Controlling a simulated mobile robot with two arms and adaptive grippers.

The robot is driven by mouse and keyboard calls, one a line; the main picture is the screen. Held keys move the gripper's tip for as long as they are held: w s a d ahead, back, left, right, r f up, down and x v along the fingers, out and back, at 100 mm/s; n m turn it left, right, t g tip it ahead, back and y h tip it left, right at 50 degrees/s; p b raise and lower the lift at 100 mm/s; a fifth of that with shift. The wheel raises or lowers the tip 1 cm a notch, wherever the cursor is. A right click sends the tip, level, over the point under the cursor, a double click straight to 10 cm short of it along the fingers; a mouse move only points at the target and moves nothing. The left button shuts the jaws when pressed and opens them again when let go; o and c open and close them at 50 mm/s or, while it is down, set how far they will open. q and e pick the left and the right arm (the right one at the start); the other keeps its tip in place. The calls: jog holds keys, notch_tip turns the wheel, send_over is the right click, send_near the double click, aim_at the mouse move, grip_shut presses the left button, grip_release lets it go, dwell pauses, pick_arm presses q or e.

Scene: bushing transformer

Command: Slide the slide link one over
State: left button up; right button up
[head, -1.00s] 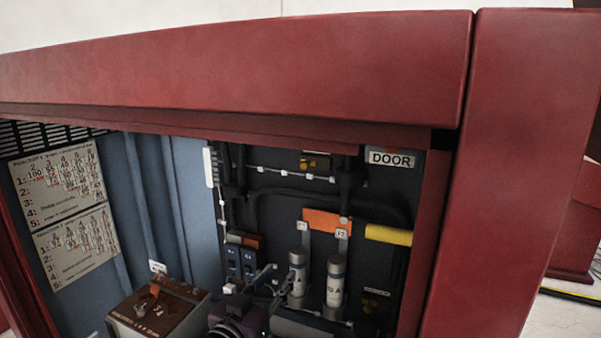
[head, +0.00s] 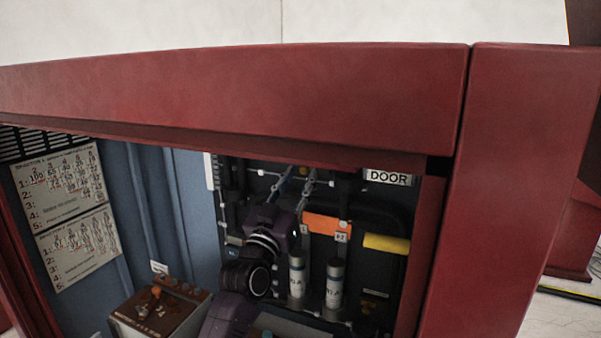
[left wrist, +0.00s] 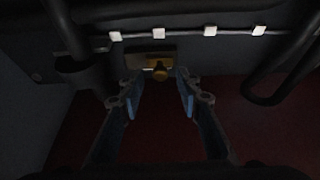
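A small yellow knob (left wrist: 160,72) under a yellowish plate shows in the left wrist view on the dark back panel; it looks like the slide link. My left gripper (left wrist: 159,85) is open, with one finger on each side of the knob in the picture; I cannot tell whether they touch it. In the head view my left gripper (head: 297,172) reaches up to the top of the dark panel, left of the DOOR label. There its fingers and the panel's upper edge mostly hide the knob. My right gripper is not in view.
The red cabinet frame (head: 240,100) closes in above and at the right. Two white cylinders (head: 335,283), an orange plate (head: 321,224) and a yellow block (head: 386,244) sit below right of the gripper. A brown-topped box (head: 160,305) stands at lower left.

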pick_arm(q)
jog(key=shift+w+d+r, duration=0.15)
jog(key=shift+w+r, duration=0.05)
jog(key=shift+w, duration=0.25)
jog(key=shift+c, duration=0.7)
grip_shut()
